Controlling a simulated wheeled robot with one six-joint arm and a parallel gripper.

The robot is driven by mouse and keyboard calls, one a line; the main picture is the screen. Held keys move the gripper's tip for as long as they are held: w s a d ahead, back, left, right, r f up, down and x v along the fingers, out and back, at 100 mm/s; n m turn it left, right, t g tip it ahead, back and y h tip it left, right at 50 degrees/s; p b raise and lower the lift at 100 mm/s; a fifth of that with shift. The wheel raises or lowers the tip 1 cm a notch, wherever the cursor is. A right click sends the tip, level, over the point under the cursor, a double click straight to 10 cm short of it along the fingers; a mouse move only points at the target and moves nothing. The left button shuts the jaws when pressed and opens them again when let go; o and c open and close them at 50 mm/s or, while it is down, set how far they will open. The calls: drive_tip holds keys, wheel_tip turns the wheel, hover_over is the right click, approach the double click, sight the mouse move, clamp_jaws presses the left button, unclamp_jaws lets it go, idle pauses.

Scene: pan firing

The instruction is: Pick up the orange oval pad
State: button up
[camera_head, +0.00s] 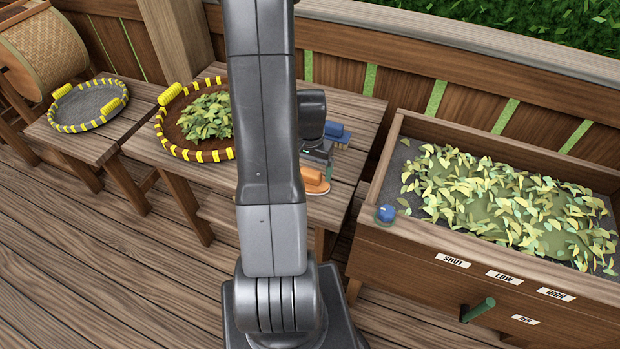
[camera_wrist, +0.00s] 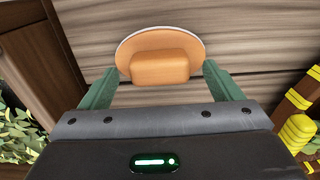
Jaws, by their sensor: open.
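The orange oval pad (camera_head: 316,180) lies on the wooden table, partly hidden by my arm in the head view. In the wrist view the orange oval pad (camera_wrist: 158,58) shows a raised block-shaped grip on top and a pale rim. My gripper (camera_wrist: 160,82) is open, with one green finger on each side of the pad's lower part. I cannot tell whether the fingers touch it. Nothing is held. In the head view my gripper is above the pad, mostly hidden behind my arm.
A blue-handled brush (camera_head: 338,132) lies behind the pad on the table. A yellow-marked round tray (camera_head: 172,148) with leaves stands left, and an empty-looking one (camera_head: 62,128) further left. A wooden bin (camera_head: 400,236) of leaves with a blue knob (camera_head: 385,213) stands right.

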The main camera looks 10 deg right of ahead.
sight(310, 171)
drive_tip(key=shift+f, duration=1.1)
drive_tip(key=shift+c, duration=0.3)
drive_tip(key=c, duration=1.4)
drive_tip(key=shift+r, duration=0.15)
wheel_tip(310, 171, up, 10)
drive_tip(key=shift+f, duration=0.1)
